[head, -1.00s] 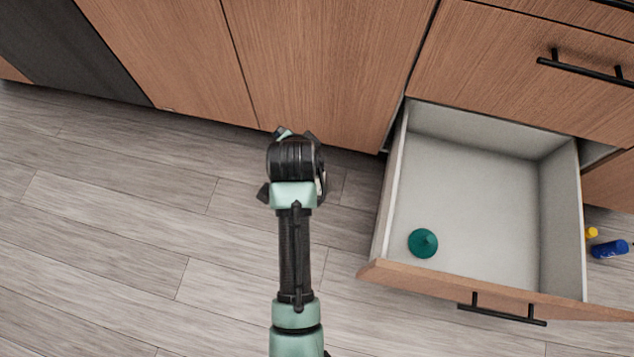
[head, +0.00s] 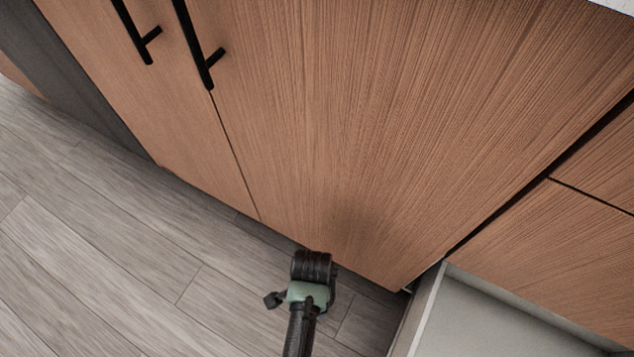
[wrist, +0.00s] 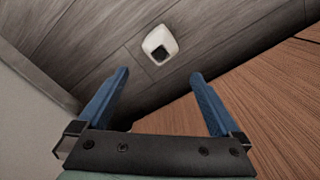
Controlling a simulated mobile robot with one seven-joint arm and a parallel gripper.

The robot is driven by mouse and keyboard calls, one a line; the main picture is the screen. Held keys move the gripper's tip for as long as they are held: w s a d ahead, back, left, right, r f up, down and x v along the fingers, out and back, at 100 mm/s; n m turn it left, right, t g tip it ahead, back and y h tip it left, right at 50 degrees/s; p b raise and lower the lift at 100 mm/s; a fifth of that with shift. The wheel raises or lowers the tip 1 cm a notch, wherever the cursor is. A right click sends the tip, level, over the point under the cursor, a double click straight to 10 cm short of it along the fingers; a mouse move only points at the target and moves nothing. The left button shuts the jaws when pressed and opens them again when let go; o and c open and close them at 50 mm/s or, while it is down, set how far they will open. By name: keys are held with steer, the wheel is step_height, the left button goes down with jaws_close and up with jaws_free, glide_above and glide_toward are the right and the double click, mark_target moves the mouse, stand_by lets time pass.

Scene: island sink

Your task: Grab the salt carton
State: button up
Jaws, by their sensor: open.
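No thing in the head view can be made out as the salt carton. In the wrist view, a small white thing with rounded corners and a dark square middle (wrist: 150,38) lies on the grey plank floor beyond the fingers; I cannot tell for sure that it is the salt carton. My gripper (wrist: 158,75) is open and empty, its two blue fingers pointing down toward the floor. The white thing shows between and beyond the fingertips, apart from them. In the head view my fingers are hidden under my wrist.
Brown wood cabinet doors (head: 330,130) stand close to my arm and show at the right in the wrist view (wrist: 260,105). An open drawer (head: 490,325) juts out at lower right. Bare plank floor (head: 80,270) lies to the left.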

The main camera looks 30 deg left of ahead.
step_height(320, 180, down, 8)
steer(key=b, duration=0.5)
steer(key=shift+s+r, duration=0.15)
steer(key=f+b, duration=0.5)
steer(key=shift+s+a, duration=0.15)
steer(key=shift+a, duration=0.1)
steer(key=shift+r, duration=0.1)
steer(key=shift+c, duration=0.3)
steer(key=c, duration=1.5)
